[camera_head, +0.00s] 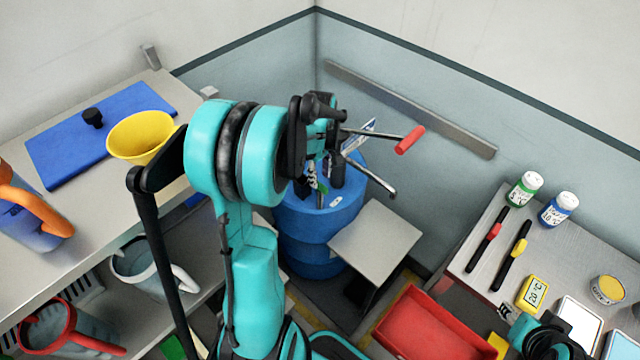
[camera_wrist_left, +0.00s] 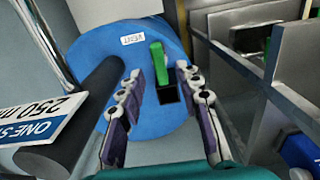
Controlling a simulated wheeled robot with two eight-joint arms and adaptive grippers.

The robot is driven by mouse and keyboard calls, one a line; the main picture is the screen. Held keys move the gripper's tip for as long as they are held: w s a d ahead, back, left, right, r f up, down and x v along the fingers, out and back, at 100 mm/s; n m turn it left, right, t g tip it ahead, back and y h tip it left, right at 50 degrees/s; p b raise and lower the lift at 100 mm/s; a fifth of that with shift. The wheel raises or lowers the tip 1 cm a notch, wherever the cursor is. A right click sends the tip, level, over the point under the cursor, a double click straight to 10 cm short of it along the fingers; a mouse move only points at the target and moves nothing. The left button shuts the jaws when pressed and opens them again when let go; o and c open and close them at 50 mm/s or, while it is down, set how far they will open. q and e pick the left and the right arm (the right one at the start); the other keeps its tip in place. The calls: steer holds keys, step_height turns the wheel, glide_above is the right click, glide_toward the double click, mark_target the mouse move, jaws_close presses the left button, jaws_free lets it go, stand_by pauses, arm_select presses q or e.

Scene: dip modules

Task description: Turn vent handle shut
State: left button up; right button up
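The blue drum (camera_head: 315,225) stands in the corner beyond my left arm. In the left wrist view its blue top (camera_wrist_left: 95,55) carries a white VENT label (camera_wrist_left: 133,39). My left gripper (camera_wrist_left: 160,72) is open, with one finger on each side of the handle in the picture; no contact shows. In the head view the left gripper (camera_head: 322,150) is over the drum, partly hidden by the wrist. At the bottom right, teal and black parts seem to be my right arm; its fingers are not clear.
A dark pump tube (camera_wrist_left: 75,120) with a 250 ML sign (camera_wrist_left: 40,125) rises close to the left finger. A red-gripped crank (camera_head: 410,140) sticks out right of the drum. A grey panel (camera_head: 375,237), red tray (camera_head: 428,325) and side bench (camera_head: 480,270) lie right.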

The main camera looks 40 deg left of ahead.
mark_target(320, 184)
arm_select(q)
steer(key=shift+f+b, duration=0.45)
steer(key=shift+f, duration=1.5)
jaws_close()
